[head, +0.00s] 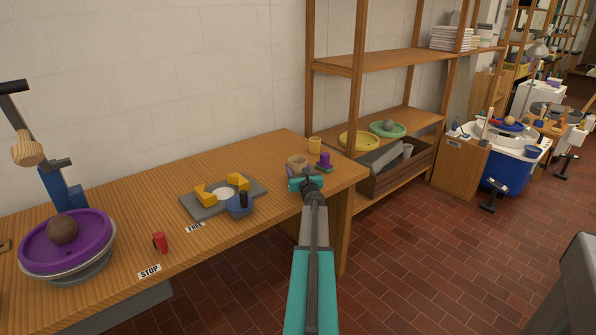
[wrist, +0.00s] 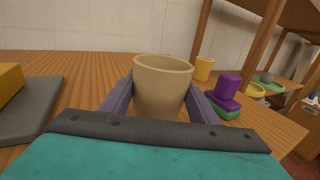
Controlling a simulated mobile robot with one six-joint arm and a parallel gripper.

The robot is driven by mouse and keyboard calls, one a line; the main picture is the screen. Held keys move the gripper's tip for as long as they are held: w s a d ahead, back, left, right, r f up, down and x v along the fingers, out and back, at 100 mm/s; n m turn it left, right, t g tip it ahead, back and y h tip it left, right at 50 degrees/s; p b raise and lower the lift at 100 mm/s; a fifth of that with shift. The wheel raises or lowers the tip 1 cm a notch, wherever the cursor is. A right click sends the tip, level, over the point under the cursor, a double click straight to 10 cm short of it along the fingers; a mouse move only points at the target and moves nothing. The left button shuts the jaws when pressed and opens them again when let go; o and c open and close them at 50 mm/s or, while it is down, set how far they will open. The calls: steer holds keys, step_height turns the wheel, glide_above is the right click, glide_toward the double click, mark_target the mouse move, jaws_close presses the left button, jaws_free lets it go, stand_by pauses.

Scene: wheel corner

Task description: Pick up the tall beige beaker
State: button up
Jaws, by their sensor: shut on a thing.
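The tall beige beaker (wrist: 161,88) stands upright in the middle of the wrist view, between the two dark fingers of my gripper (wrist: 160,104). The fingers are shut on its sides. Its lower front is hidden behind the gripper body. In the head view the beaker (head: 297,161) shows at the right end of the wooden table, just beyond my gripper (head: 303,173). I cannot tell whether its base touches the table.
A yellow cup (head: 315,145) and a purple block on a green base (head: 324,162) stand close by on the right. The table (head: 150,190) ends just right of my gripper.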

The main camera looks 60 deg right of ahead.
step_height(320, 180, up, 3)
steer(key=shift+f, duration=0.2)
steer(key=s+d+r+v, duration=0.1)
steer(key=s+d+v, duration=0.1)
steer(key=v, duration=1.3)
steer(key=shift+s+r, duration=0.25)
steer(key=shift+s, duration=0.1)
steer(key=shift+a, duration=0.15)
